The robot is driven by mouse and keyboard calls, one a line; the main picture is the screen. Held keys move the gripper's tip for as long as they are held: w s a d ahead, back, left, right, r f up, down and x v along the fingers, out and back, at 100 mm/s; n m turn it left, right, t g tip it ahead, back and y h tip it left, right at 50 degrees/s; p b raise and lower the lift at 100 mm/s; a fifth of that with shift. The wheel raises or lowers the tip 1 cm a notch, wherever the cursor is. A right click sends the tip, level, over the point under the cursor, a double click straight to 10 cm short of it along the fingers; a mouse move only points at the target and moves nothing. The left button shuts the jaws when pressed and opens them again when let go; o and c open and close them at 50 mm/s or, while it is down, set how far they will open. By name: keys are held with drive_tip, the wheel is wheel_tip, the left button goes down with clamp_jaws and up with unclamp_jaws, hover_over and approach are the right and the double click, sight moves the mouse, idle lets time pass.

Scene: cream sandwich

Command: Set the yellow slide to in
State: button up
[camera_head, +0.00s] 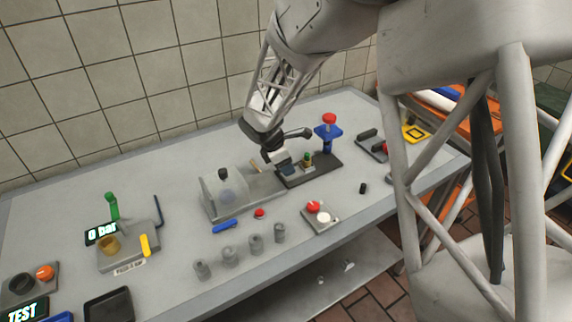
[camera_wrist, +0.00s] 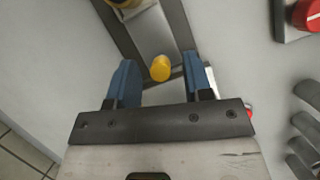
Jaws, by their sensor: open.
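A yellow round knob (camera_wrist: 160,68), which appears to be the yellow slide's handle, shows in the wrist view at the end of a light metal strip (camera_wrist: 150,35) in a dark-edged track. My gripper (camera_wrist: 157,64) is open, with one blue finger on each side of the knob. Gaps show between the knob and both fingers, and I cannot tell how far below the fingertips it sits. In the head view my gripper (camera_head: 287,169) is low over the left end of a dark base (camera_head: 318,174); it hides the knob there. Any in/out marking is not readable.
On the dark base stand a small green-and-brass piece (camera_head: 307,159) and a blue press with a red knob (camera_head: 328,132). A clear-covered fixture (camera_head: 225,190) is close on the left. A red-button plate (camera_head: 319,216) and several grey cylinders (camera_head: 255,243) are in front.

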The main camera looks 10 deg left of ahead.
sight(307, 154)
drive_tip(key=shift+f, duration=0.1)
clamp_jaws()
idle(0.3)
drive_tip(key=shift+w+d, duration=2.85)
drive_tip(key=shift+w, duration=0.05)
unclamp_jaws()
